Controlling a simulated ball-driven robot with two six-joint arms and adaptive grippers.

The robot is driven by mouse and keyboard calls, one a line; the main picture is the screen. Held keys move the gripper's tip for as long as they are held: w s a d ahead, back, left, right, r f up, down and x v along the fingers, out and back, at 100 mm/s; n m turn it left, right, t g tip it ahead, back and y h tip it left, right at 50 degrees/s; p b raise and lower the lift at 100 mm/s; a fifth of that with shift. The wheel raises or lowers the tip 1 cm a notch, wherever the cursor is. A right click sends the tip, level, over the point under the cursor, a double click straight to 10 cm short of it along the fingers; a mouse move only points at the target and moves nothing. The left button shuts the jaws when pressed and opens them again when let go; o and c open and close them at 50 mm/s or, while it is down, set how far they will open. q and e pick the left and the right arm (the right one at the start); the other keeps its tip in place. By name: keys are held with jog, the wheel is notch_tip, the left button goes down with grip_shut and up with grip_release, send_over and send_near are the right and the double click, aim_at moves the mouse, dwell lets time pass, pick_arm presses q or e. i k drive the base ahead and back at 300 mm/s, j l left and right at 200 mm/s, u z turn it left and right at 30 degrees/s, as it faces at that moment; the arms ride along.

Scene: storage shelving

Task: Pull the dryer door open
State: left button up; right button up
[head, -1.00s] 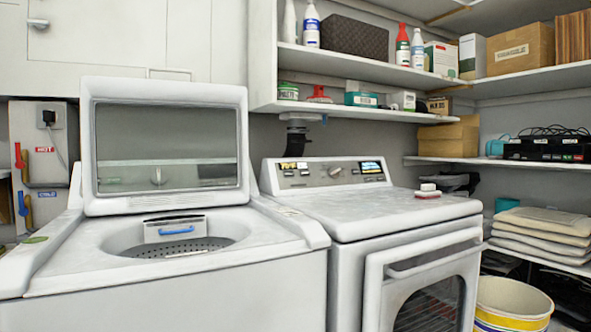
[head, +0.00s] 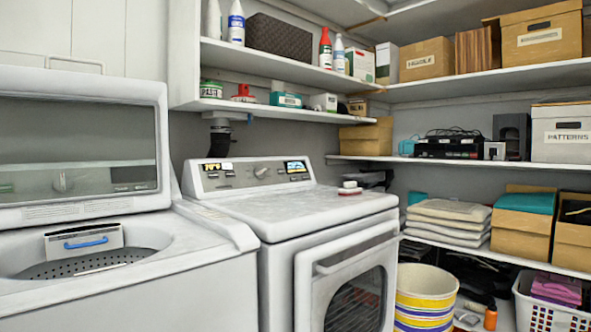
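The dryer (head: 270,258) is the white front-loading machine in the middle of the head view, with a control panel and dial at the back of its top. Its door (head: 305,292) is on the front, facing right and toward me, with a pale frame around a dark window (head: 355,302). A light bar handle (head: 356,252) runs across the upper part of the door. The door appears shut, and its lower part is cut off by the picture's bottom edge. Neither of my grippers shows in the head view.
A top-loading washer (head: 130,290) with its lid (head: 80,145) raised stands left of the dryer. A striped bucket (head: 425,298) stands close to the dryer's right side. A white basket (head: 545,308) is at the lower right. Shelves (head: 300,125) with boxes and bottles line the walls.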

aim_at(348, 283)
jog(key=i+l+u, duration=0.4)
jog(key=i+l, duration=1.3)
jog(key=i, duration=0.15)
